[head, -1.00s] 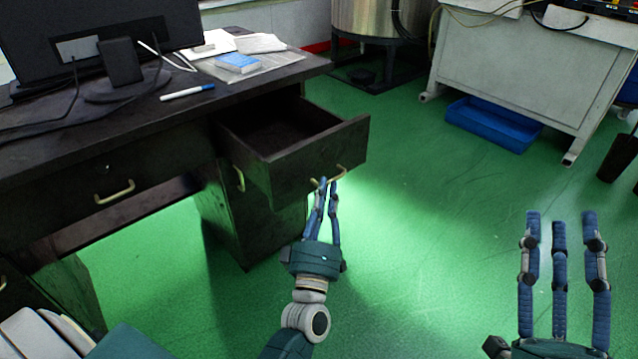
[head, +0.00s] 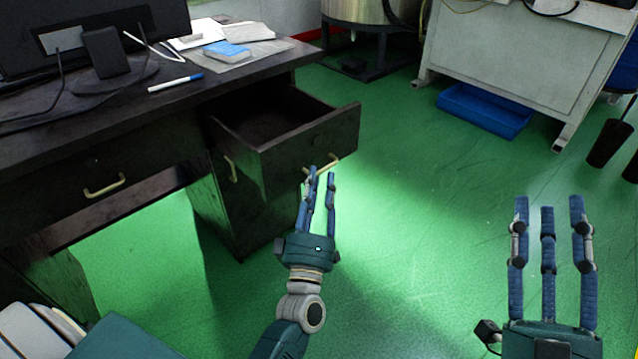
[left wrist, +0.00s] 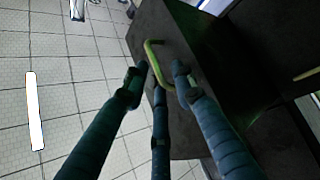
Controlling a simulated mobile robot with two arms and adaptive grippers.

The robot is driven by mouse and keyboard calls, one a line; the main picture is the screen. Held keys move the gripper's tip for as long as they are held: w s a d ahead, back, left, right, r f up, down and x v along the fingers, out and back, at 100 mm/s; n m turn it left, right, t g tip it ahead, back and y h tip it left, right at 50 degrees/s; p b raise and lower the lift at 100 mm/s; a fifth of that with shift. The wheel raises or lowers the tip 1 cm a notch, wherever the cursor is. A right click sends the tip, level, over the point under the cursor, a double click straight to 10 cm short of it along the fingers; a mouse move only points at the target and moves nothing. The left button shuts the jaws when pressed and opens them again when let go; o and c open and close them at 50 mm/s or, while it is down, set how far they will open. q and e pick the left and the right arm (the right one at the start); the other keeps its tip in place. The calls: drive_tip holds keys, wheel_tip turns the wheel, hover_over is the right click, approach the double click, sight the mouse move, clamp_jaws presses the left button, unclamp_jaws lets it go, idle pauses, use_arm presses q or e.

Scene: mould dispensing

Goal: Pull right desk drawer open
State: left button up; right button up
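The right desk drawer (head: 312,150) is pulled well out of the dark desk (head: 140,118), and its empty-looking inside shows. Its brass handle (head: 323,166) is on the front face and also shows in the left wrist view (left wrist: 154,62). My left gripper (head: 322,178) is at the handle with its fingers apart. In the left wrist view its fingertips (left wrist: 158,80) lie around and just below the handle; I cannot tell whether they touch it. My right gripper (head: 549,205) is open and empty over the green floor, away from the desk.
A cabinet door with a brass handle (head: 230,168) is below the drawer. A blue tray (head: 485,110) lies at the back right. The floor before the drawer is clear.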

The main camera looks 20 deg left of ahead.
use_arm(q)
drive_tip(key=v, duration=1.2)
